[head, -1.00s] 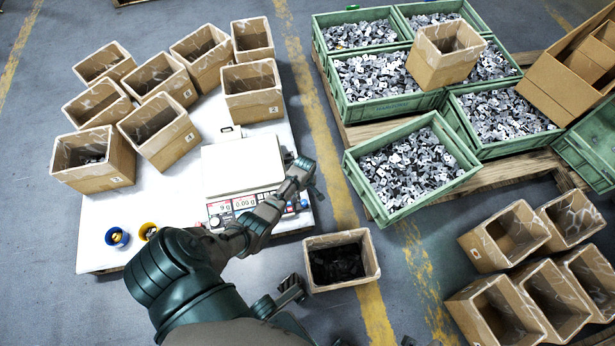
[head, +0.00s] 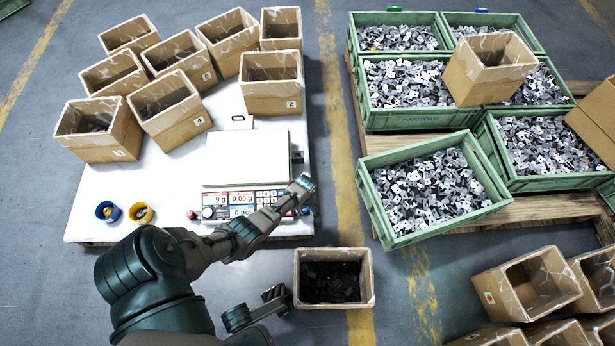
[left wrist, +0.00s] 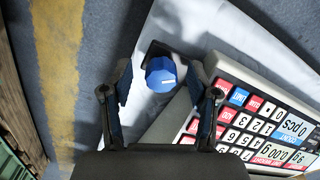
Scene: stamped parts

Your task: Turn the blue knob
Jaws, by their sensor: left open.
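The blue knob (left wrist: 162,74) shows in the left wrist view as a blue round cap on a dark base, beside the keypad panel. My left gripper (left wrist: 160,68) is open, with one finger on each side of the knob in the picture. I cannot tell whether either finger touches it. In the head view my left gripper (head: 303,187) is over the right end of the scale's panel (head: 243,203), and a small blue bit (head: 305,211) shows just below it. My right gripper (head: 274,292) is low beside the open box; its jaws are unclear.
The scale's plate (head: 245,158) lies on the white table (head: 172,187). Cardboard boxes (head: 178,117) crowd the table's back. Blue (head: 107,211) and yellow (head: 141,213) cups stand at left. An open box (head: 334,279) stands on the floor in front. Green crates (head: 432,190) hold parts at right.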

